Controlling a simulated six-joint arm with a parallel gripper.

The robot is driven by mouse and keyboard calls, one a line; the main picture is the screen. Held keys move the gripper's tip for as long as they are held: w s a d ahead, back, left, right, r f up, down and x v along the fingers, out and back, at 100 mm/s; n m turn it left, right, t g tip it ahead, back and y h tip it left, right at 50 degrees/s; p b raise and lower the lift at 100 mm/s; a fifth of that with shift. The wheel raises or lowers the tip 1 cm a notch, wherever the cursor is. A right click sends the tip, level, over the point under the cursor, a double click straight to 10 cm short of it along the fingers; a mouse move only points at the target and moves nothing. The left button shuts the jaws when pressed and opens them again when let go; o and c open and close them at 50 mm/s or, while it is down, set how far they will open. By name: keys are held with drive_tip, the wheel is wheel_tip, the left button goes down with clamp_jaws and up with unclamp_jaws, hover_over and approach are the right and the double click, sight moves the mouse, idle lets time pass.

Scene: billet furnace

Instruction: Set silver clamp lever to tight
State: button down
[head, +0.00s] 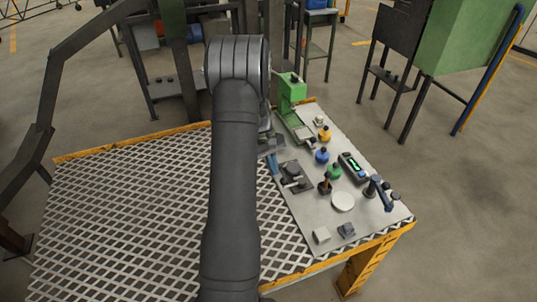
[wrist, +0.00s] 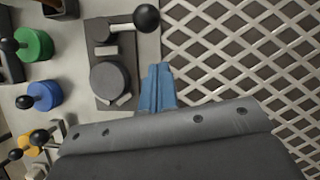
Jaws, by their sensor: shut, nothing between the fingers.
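The silver clamp lever (wrist: 122,27) is a short metal bar with a black ball knob (wrist: 147,18) at its right end in the wrist view. It sits on a grey base plate (wrist: 96,55) beside a dark round block (wrist: 110,82). In the head view the lever (head: 292,184) is small, and its markings cannot be read. My gripper (wrist: 157,68) has blue fingers, shut and empty, just right of the plate and below the knob in the wrist view. In the head view the fingers (head: 273,163) show left of the clamp, beside my arm.
Green (head: 334,171), blue (head: 322,155) and yellow (head: 325,134) knobbed pieces stand right of the clamp. A display box (head: 353,167), a white disc (head: 343,201) and a dark blue lever (head: 377,188) lie farther right. A green press (head: 291,92) stands behind. The mesh tabletop (head: 130,210) is clear at left.

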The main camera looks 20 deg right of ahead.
drive_tip(key=shift+s+d+r, duration=0.15)
drive_tip(key=shift+s+r, duration=0.05)
drive_tip(key=shift+s, duration=0.45)
drive_tip(key=shift+s+d+r, duration=0.1)
drive_tip(key=shift+s+r, duration=0.05)
drive_tip(key=shift+s, duration=0.45)
drive_tip(key=shift+s+a+n+h, duration=0.3)
drive_tip(key=shift+s+n, duration=0.15)
drive_tip(key=shift+n, duration=0.25)
drive_tip(key=shift+s+a+n+t+h, duration=0.15)
drive_tip(key=shift+s+n+t+h, duration=0.25)
drive_tip(key=shift+s+n, duration=0.6)
drive_tip(key=s+n, duration=0.1)
drive_tip(key=n, duration=0.1)
drive_tip(key=s+n+t+h, duration=0.1)
drive_tip(key=s+n, duration=0.1)
drive_tip(key=shift+n+h, duration=0.3)
drive_tip(key=shift+n, duration=0.1)
drive_tip(key=s+n, duration=0.1)
drive_tip(key=s+d+n+t, duration=0.1)
drive_tip(key=shift+n+h, duration=0.4)
drive_tip(key=shift+s+d+n+t, duration=0.45)
drive_tip(key=shift+s+n+t, duration=0.3)
drive_tip(key=shift+n, duration=0.45)
drive_tip(key=shift+s+d+n+t, duration=0.35)
drive_tip(key=shift+d+n, duration=0.1)
drive_tip(key=shift+n, duration=0.35)
drive_tip(key=shift+s+d+n+t, duration=0.3)
drive_tip(key=shift+s+d+n, duration=0.1)
drive_tip(key=shift+n, duration=0.4)
